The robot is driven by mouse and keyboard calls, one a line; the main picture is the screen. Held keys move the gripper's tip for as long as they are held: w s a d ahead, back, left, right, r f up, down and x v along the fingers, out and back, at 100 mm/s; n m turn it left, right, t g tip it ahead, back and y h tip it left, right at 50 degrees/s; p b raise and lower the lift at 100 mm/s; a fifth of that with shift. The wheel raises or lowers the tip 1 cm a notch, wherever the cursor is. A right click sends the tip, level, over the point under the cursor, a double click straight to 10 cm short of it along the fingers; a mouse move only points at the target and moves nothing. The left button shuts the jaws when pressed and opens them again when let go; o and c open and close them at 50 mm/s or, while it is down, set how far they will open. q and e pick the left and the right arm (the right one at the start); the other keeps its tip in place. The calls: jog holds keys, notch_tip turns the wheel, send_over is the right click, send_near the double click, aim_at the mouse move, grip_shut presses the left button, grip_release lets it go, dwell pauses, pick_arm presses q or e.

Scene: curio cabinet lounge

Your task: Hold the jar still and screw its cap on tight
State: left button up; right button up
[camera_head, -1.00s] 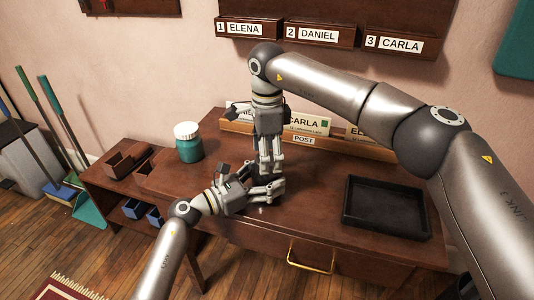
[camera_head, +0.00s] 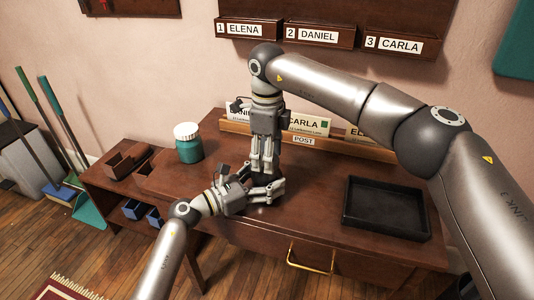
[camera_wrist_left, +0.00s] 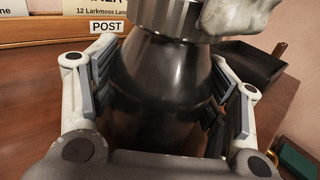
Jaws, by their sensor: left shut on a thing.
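My left gripper (camera_head: 264,190) comes in low over the desk and is shut on a dark, glossy jar. In the left wrist view the jar (camera_wrist_left: 160,90) stands between the finger pads and narrows toward its top. A dark grey cap or collar (camera_wrist_left: 172,18) shows at its top edge, cut off by the frame. My right gripper (camera_head: 262,168) points straight down above the left one, its fingers at the jar's top. One pale right finger (camera_wrist_left: 235,15) is beside the cap; its grip is not clear. In the head view the grippers hide the jar.
A teal jar with a white lid (camera_head: 188,143) stands at the desk's back left. A black tray (camera_head: 386,232) lies at the right. A POST card rack (camera_head: 340,150) runs along the back. Wooden boxes (camera_head: 128,160) are far left.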

jog(key=m, duration=0.5)
jog(key=shift+f, duration=0.1)
jog(key=shift+f+m, duration=0.1)
jog(key=shift+m, duration=2.1)
jog(key=o, duration=1.9)
notch_tip(320, 180, up, 12)
jog(key=shift+r, duration=0.15)
